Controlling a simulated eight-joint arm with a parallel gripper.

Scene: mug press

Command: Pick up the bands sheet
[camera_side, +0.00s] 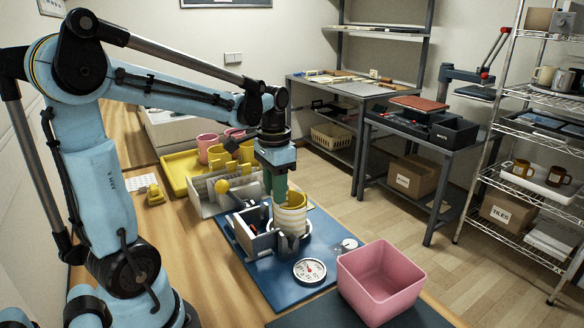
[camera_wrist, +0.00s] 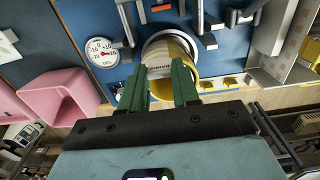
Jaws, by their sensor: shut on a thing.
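A yellow and white banded round shape (camera_side: 291,215) stands in the press under my gripper. In the wrist view a yellow mug (camera_wrist: 189,70) shows behind the sheet. I cannot tell whether the sheet touches the mug. My fingers hide part of both.
The press (camera_side: 262,240) stands on a blue board (camera_side: 270,285) with a round dial (camera_side: 310,271). A pink bin (camera_side: 380,282) is at the front right. A grey sheet rack (camera_side: 205,200) and a yellow tray (camera_side: 177,172) with pink mugs (camera_side: 208,146) stand behind.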

